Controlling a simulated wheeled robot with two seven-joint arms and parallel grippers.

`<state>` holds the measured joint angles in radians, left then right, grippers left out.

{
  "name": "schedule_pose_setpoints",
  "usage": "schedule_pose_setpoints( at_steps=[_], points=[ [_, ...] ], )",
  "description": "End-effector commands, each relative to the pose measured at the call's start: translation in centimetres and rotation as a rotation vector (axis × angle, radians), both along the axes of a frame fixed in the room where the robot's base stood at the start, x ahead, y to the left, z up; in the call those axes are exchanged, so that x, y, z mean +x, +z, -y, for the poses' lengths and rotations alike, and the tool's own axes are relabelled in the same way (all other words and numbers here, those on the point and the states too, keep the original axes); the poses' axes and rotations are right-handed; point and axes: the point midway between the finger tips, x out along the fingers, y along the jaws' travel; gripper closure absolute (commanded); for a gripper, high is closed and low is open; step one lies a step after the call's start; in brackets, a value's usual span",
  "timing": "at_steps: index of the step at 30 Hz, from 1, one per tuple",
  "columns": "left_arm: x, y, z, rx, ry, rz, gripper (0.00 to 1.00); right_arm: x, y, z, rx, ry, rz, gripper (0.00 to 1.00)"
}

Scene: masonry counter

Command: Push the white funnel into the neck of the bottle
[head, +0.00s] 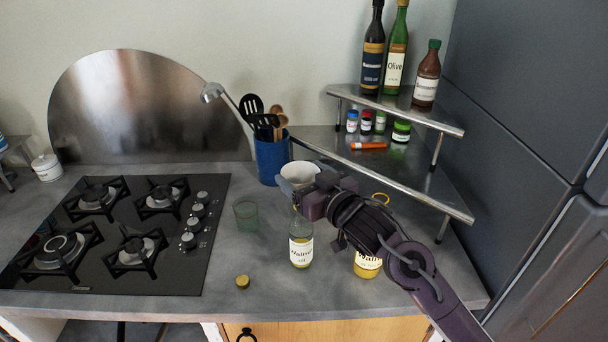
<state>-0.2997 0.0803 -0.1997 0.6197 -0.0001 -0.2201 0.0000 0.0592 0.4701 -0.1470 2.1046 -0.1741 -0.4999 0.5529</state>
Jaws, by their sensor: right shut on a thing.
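The white funnel (299,173) shows as a pale bowl with its wide mouth up, above the bottle. My right gripper (303,197) is shut on the funnel, coming in from the right and hiding part of its lower side. The bottle (301,250) is clear glass with yellowish oil and a white "Walnut" label; it stands upright on the counter directly below the funnel. The gripper covers the top of the neck, so I cannot tell whether the funnel's stem is inside it. My left gripper is not in view.
A second yellow container (367,266) with a similar label stands to the right, partly behind my arm. A round yellowish cap (242,281) and a green glass (246,215) are at the left. A blue utensil holder (271,160), steel corner shelf (450,203) and hob (125,230) surround the space.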

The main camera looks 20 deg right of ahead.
Motion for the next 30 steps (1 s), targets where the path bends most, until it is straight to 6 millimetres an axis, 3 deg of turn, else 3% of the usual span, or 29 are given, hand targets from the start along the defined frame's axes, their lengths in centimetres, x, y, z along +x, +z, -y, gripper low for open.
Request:
schedule_pose_setpoints(
  at_steps=[29,30],
  points=[
    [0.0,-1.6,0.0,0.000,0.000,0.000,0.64,0.0,-2.5,0.0,0.000,0.000,0.000,0.49],
    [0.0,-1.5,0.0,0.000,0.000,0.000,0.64,0.0,-2.4,0.0,0.000,0.000,0.000,0.23]
  ],
)
